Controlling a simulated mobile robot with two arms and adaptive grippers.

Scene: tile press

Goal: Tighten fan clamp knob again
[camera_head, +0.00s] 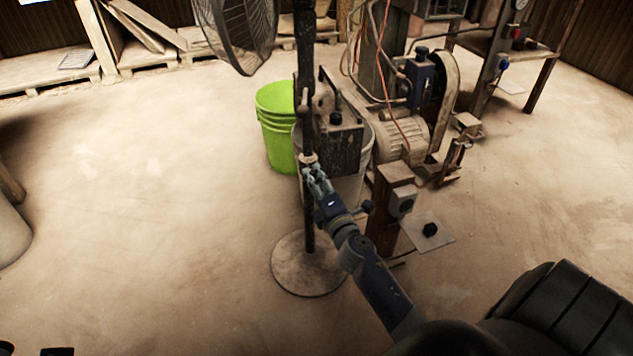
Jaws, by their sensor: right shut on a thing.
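The fan stands in the middle of the view. Its caged head (239,32) is at the top, its dark pole (308,215) runs down, and its round base (307,272) rests on the floor. My right gripper (309,165) is at the pole, at about mid height, and is shut on the fan clamp knob there. The knob is small and mostly hidden by the fingers, so its turn cannot be seen. My left gripper is not in view.
A green bucket (277,140) and a pale bucket (345,188) stand just behind the pole. A machine with a motor (399,139) and a post with a switch box (402,201) are to the right.

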